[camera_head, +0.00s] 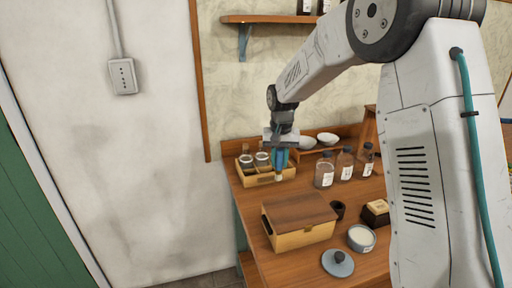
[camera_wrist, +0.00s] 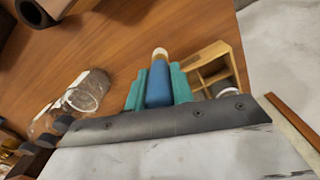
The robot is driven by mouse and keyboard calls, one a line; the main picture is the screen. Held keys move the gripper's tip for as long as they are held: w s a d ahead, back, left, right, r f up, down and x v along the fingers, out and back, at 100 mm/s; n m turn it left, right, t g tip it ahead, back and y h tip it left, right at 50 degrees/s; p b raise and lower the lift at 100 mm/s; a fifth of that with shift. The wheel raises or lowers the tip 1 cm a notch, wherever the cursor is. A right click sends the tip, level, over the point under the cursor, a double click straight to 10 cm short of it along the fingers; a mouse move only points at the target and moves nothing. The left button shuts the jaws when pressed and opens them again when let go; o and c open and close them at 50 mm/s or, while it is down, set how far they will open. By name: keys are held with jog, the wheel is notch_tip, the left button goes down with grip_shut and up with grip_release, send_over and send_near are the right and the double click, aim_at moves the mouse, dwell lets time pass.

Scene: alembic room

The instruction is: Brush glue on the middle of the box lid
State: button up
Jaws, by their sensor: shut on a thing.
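The wooden box (camera_head: 300,238) stands near the front left of the table, with its flat brown lid (camera_head: 298,208) on top. My gripper (camera_head: 280,160) is above the back left of the table, beyond the box and apart from it. Its teal fingers (camera_wrist: 158,88) are shut on the brush, whose blue handle (camera_wrist: 158,84) and pale tip (camera_wrist: 160,53) show in the wrist view. In the head view the brush tip (camera_head: 278,178) points down, in front of the divided wooden tray. An open pot of white glue (camera_head: 361,238) is right of the box.
The divided tray (camera_head: 266,178) holds small jars (camera_head: 262,159). Several labelled bottles (camera_head: 325,170) and white bowls (camera_head: 327,139) stand at the back. A grey knobbed lid (camera_head: 338,263), a dark cup (camera_head: 338,209) and a dark block with a pale top (camera_head: 376,212) lie around the pot.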

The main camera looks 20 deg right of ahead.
jog(key=s+d+r, duration=0.2)
jog(key=s+r, duration=0.7)
jog(key=s, duration=0.2)
jog(key=shift+s+a+f, duration=0.1)
jog(key=shift+s+f, duration=1.15)
jog(key=shift+s, duration=0.2)
jog(key=shift+s+f, duration=1.2)
jog(key=shift+s, duration=0.25)
jog(key=shift+f, duration=0.5)
jog(key=shift+s+a+r, duration=0.1)
jog(key=shift+a, duration=2.3)
jog(key=shift+d, duration=2.4)
